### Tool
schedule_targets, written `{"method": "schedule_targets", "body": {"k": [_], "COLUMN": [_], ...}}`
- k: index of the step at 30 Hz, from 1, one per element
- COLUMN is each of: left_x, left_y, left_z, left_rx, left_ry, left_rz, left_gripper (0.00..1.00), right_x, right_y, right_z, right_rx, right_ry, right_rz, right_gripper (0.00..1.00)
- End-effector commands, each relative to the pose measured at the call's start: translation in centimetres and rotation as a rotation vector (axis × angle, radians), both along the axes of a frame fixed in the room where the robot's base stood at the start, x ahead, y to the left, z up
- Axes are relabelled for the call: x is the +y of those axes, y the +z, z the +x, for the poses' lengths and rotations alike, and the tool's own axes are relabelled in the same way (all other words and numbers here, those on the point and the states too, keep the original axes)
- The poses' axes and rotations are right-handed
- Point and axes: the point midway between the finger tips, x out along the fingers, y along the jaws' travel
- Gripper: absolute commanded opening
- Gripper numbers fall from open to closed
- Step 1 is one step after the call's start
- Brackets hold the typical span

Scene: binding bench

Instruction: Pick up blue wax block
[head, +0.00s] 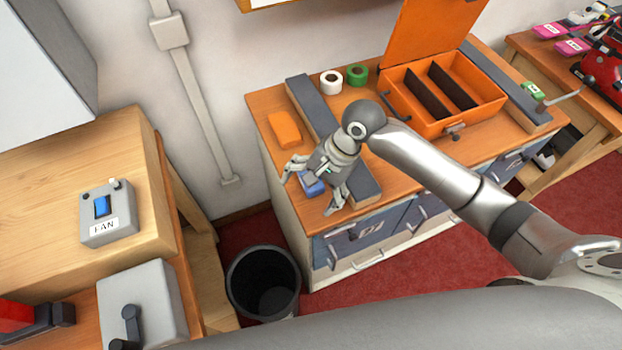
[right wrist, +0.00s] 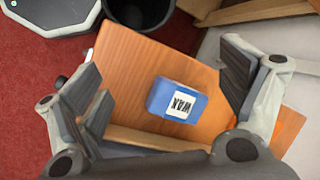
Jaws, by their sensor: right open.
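The blue wax block (head: 312,187) lies on the orange-brown bench top (head: 268,106), near its left end. In the head view my right gripper (head: 308,194) is over it and hides part of it. In the right wrist view the block (right wrist: 172,100) shows whole, with a white label reading WAX. It lies between the spread fingers of my right gripper (right wrist: 165,92), with clear gaps on both sides. The gripper is open and empty. My left gripper is not in view.
An orange block (head: 284,129) and a long dark bar (head: 312,108) lie close by. White tape (head: 331,82), green tape (head: 357,75) and an open orange box (head: 425,121) are further back. A dark bin (head: 263,282) stands on the floor beside the bench.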

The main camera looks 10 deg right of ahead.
Motion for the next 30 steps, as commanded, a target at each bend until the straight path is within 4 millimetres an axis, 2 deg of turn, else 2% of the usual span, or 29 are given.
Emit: {"method": "schedule_targets", "body": {"k": [1,9,16,19,27,30], "left_x": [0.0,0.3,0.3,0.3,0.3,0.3], "left_y": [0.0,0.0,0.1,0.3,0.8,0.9], "left_z": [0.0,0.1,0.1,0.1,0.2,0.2], "left_rx": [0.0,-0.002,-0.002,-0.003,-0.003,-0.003], "left_ry": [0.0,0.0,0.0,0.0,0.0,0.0], "left_rz": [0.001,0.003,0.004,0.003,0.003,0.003], "left_gripper": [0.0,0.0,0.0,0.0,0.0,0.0], "right_x": [-0.8,-4.5,-6.0,-5.8,-4.2,-4.0], "right_y": [0.7,4.3,6.0,5.4,1.7,1.1], "right_z": [1.1,4.8,6.1,6.1,5.8,5.8], "right_rx": [0.034,0.253,0.342,0.353,0.35,0.35], "right_ry": [-0.061,-0.427,-0.591,-0.606,-0.604,-0.604], "right_rz": [-0.012,-0.044,-0.049,-0.05,-0.05,-0.05], "right_gripper": [0.92,0.92,0.92,0.92,0.92,0.92]}}
